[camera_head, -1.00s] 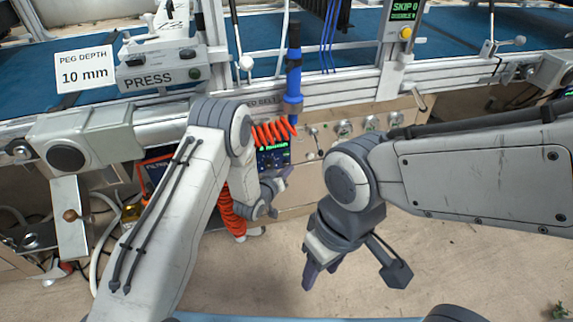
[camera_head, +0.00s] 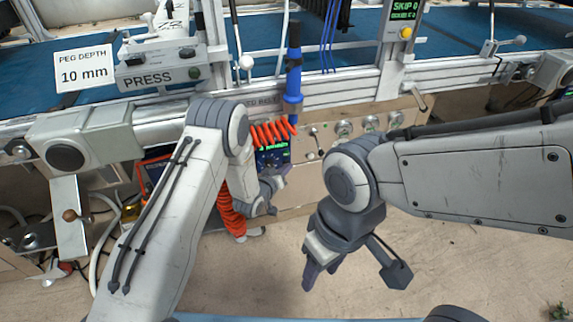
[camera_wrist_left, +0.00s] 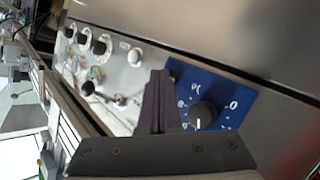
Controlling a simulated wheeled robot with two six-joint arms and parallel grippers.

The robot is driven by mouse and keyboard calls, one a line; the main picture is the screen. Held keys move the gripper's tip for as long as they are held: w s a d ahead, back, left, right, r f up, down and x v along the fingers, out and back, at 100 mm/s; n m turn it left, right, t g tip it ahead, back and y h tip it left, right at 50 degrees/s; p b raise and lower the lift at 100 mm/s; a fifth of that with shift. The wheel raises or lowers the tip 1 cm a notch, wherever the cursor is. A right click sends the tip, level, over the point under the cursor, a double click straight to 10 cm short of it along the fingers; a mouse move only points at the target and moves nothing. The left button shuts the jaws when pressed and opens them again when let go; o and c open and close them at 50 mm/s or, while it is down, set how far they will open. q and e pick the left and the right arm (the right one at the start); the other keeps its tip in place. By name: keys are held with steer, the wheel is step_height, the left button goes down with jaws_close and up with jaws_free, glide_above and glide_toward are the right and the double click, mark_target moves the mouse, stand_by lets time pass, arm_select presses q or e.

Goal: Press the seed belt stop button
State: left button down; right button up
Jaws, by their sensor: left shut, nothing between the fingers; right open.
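The control panel (camera_head: 330,150) runs under the belt rail, with a partly covered label that seems to end in "BELT". My left gripper (camera_head: 276,180) is in front of the panel, below a small lit display (camera_head: 272,155). In the left wrist view its fingers (camera_wrist_left: 160,100) are shut and empty, pointing at the panel beside a blue plate (camera_wrist_left: 222,92) with a black knob (camera_wrist_left: 202,114). A pale round button (camera_wrist_left: 135,57) and several dark knobs lie further along. I cannot tell which control is the stop button. My right gripper (camera_head: 312,272) is open and hangs low over the floor.
An orange coiled hose (camera_head: 232,212) hangs behind my left arm. A blue-handled tool (camera_head: 293,75) hangs above the display. The press box (camera_head: 162,74) and the "10 mm" sign (camera_head: 84,72) are at the upper left.

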arm_select(q)
steer(key=shift+s+d, duration=0.15)
steer(key=shift+s, duration=0.3)
steer(key=s+d+p, duration=0.1)
steer(key=s+d, duration=0.1)
steer(key=s, duration=0.3)
steer(key=shift+s+p, duration=0.35)
steer(key=shift+p, duration=0.05)
steer(key=shift+r, duration=0.1)
stand_by(0.6)
